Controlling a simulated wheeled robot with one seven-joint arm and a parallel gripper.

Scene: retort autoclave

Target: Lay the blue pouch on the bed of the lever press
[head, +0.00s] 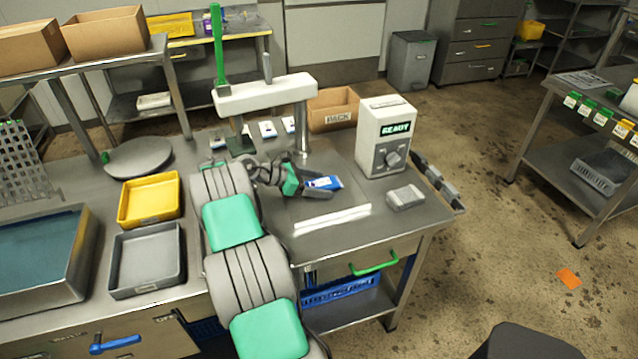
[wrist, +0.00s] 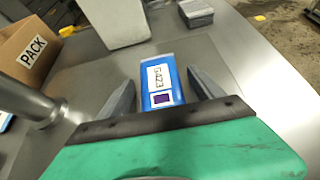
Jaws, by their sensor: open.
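The blue pouch (head: 324,183) lies flat on the steel table, right of the press post. In the wrist view the blue pouch (wrist: 161,81) shows a white label reading G423 and sits between the two fingers of my gripper (wrist: 165,85). The fingers are apart, with a gap on each side of the pouch. In the head view my gripper (head: 318,186) is low over the table at the pouch. The lever press (head: 265,93) has a white beam, a green lever and a dark bed (head: 240,145), partly hidden behind my arm.
A white READY device (head: 385,137) stands right of the pouch, with a grey block (head: 405,197) near it. A PACK carton (head: 333,109) is behind. Several small white-and-blue items lie by the press. Yellow (head: 149,200) and grey (head: 146,260) trays are at left.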

